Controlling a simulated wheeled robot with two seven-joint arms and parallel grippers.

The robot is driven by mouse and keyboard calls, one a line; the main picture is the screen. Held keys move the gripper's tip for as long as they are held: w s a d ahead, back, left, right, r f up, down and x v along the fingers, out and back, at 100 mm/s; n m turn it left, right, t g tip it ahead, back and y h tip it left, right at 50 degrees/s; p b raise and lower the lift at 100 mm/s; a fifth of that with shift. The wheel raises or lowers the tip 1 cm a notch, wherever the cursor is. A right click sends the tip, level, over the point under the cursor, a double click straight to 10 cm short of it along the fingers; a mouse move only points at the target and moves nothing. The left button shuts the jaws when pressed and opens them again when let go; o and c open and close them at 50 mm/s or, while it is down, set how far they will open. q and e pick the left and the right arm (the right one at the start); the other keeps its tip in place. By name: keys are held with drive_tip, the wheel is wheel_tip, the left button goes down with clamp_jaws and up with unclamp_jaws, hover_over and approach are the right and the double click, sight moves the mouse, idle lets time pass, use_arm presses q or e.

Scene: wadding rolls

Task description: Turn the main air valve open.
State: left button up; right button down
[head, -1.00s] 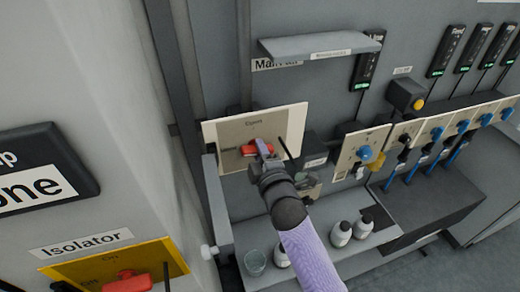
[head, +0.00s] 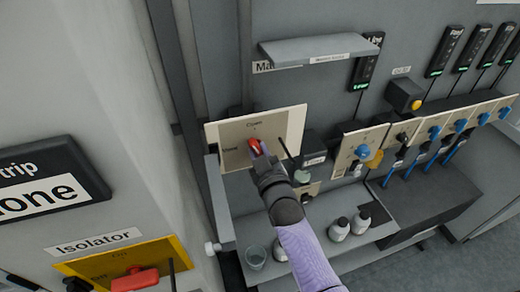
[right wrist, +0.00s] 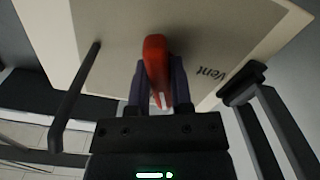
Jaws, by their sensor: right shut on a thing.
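The main air valve is a red handle (head: 254,145) on a pale plate (head: 296,122) on the grey wall panel. The plate reads "Open" at its top, with a less clear word at left. My right gripper (head: 262,151) is shut on the handle, coming from the lower right. In the right wrist view the red handle (right wrist: 155,62) stands between the two fingers (right wrist: 158,85), nearly upright in that picture, with "Vent" to its right. In the head view the fingers partly hide the handle, which looks tilted. My left gripper is not identifiable.
A thin black bar (head: 287,147) stands out beside the handle. A grey shelf (head: 312,47) juts out above the plate. Bottles (head: 339,229) and a cup (head: 256,257) stand on the ledge below. An isolator plate with a red handle (head: 133,281) is at lower left.

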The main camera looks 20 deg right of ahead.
drive_tip(key=m, duration=0.4)
drive_tip(key=shift+a+m+p, duration=0.1)
drive_tip(key=shift+m+p, duration=0.2)
drive_tip(key=shift+p, duration=0.1)
idle(0.5)
drive_tip(key=c, duration=0.5)
unclamp_jaws()
drive_tip(key=shift+s, duration=0.1)
drive_tip(key=s+p, duration=0.1)
drive_tip(key=s, duration=0.8)
drive_tip(key=shift+s, duration=0.4)
